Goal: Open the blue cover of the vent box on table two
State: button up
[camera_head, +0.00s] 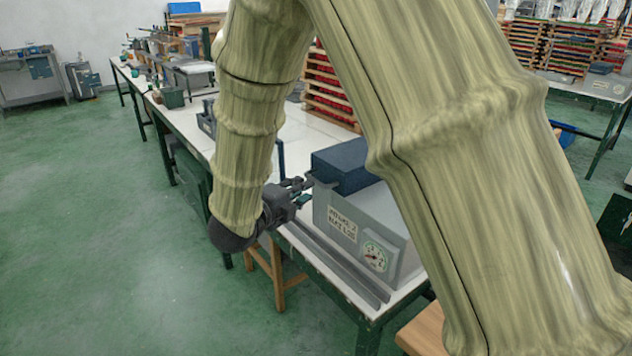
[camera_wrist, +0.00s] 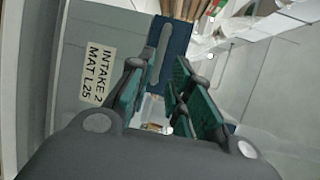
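The grey vent box (camera_head: 345,208) stands on the table, with a label and a round dial on its near side. Its blue cover (camera_head: 345,163) lies on top and looks shut. In the wrist view the box's grey side (camera_wrist: 95,45) is at the left, with the blue cover (camera_wrist: 176,45) beyond it. A grey handle bar (camera_wrist: 161,48) stands out along the cover's edge. My gripper (camera_head: 303,190) is at the box's left end, near the cover's edge. Its green-padded fingers (camera_wrist: 160,100) are apart, and nothing is visibly clamped. Whether a finger touches the handle, I cannot tell.
Long grey rails (camera_head: 335,268) lie along the front edge of the white table (camera_head: 400,293). A wooden stool (camera_head: 277,275) stands below it. Racks with red contents (camera_head: 330,85) are behind. My arm hides the box's right part. The green floor at left is clear.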

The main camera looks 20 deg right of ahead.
aim_at(315, 179)
jog(key=x, duration=0.8)
jog(key=shift+s+f+p, duration=0.1)
jog(key=shift+p, duration=0.2)
jog(key=shift+a, duration=0.1)
grip_shut()
